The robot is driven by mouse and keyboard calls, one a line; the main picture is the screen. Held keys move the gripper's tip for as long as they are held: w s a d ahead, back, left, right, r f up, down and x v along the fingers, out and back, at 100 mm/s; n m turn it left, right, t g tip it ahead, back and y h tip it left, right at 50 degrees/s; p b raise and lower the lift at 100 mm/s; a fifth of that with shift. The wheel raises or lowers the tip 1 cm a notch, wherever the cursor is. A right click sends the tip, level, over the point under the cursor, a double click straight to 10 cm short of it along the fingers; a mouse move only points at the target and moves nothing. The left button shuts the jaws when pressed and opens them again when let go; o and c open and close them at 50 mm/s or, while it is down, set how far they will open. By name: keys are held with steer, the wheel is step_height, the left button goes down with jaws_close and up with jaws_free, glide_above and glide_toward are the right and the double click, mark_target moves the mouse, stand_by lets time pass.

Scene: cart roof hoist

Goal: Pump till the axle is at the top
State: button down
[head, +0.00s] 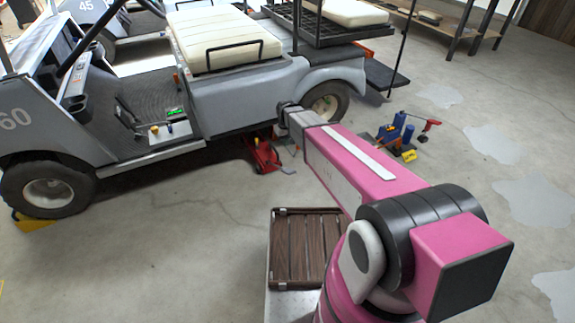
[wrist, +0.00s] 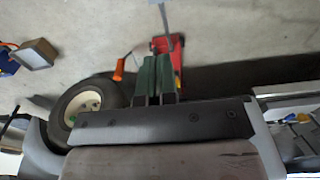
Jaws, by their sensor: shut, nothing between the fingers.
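A grey cart (head: 235,95) stands with its side towards me. A red floor jack (head: 262,155) sits on the floor at the cart's lower edge, near the rear wheel (head: 325,107), with a grey bar (head: 286,171) reaching out low from it. In the wrist view the red jack (wrist: 176,52) lies just beyond my gripper (wrist: 154,62), and its grey bar (wrist: 163,17) points away at the top. My dark green fingers are together and empty, overlapping part of the jack in the picture. The axle is hidden under the cart. In the head view my arm hides the fingers.
Blue, orange and red tools (head: 397,135) stand on the floor right of the rear wheel. A yellow chock (head: 34,222) is at the front wheel (head: 48,192). An orange handle (wrist: 119,69) shows beside the jack.

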steer(key=shift+f, duration=0.1)
glide_above(287, 170)
steer(key=w, duration=0.2)
steer(key=f, duration=0.9)
steer(key=shift+w+a+f, duration=0.1)
steer(key=shift+w+a, duration=0.05)
steer(key=shift+a, duration=0.2)
steer(key=f, duration=0.1)
steer(key=s+f, duration=0.1)
steer(key=f, duration=0.1)
steer(key=shift+s+d, duration=0.25)
steer(key=shift+d, duration=0.1)
steer(key=shift+s+d+f, duration=0.15)
steer(key=shift+s+f, duration=0.15)
steer(key=shift+f, duration=0.2)
